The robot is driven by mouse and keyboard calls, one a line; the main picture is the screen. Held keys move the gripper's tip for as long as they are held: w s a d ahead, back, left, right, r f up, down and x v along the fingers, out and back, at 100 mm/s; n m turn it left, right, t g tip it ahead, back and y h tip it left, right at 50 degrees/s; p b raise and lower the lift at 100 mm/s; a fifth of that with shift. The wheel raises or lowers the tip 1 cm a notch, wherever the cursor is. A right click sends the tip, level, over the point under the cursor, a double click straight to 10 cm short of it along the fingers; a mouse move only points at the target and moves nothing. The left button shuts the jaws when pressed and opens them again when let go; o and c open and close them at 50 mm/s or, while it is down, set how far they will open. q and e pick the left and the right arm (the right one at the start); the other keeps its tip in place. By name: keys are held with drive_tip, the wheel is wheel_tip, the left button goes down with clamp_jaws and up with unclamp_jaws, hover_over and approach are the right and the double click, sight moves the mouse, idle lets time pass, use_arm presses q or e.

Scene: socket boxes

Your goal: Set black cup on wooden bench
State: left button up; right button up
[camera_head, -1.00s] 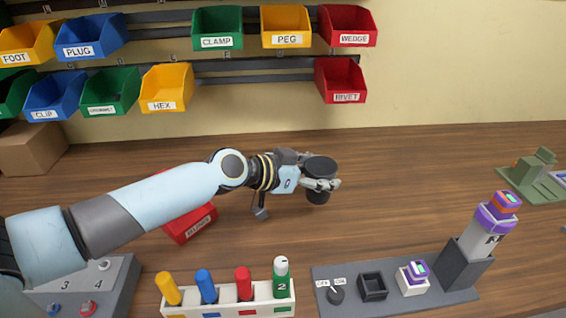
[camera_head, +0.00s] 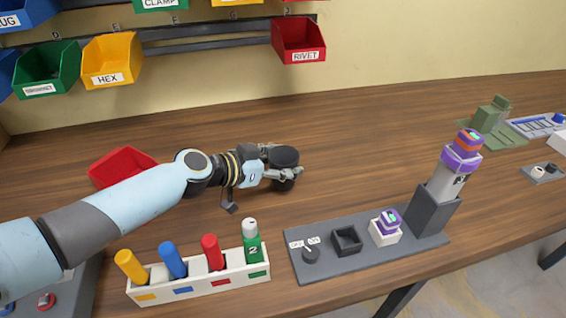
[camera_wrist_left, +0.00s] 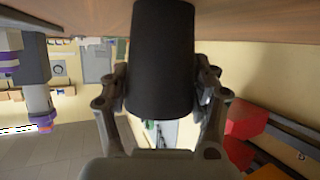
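The black cup (camera_head: 284,157) is at the end of my left arm over the wooden bench (camera_head: 350,130). My left gripper (camera_head: 285,174) is shut around the cup's sides, with a finger showing across its front in the head view. In the left wrist view the cup (camera_wrist_left: 160,60) sits between the two fingers (camera_wrist_left: 161,88), which press on it from both sides. The cup looks upright in the head view. I cannot tell whether its base touches the bench. My right gripper is not in view.
A white rack (camera_head: 200,283) with coloured pegs and a grey panel (camera_head: 320,264) with a switch stand in front. A red bin (camera_head: 120,165) lies behind my forearm. A green fixture (camera_head: 490,120) stands at the right. Bench behind and right of the cup is clear.

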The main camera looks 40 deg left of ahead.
use_arm(q)
drive_tip(key=o, duration=0.4)
drive_tip(key=shift+r, duration=0.25)
drive_tip(key=v, duration=1.2)
drive_tip(key=shift+b, duration=0.3)
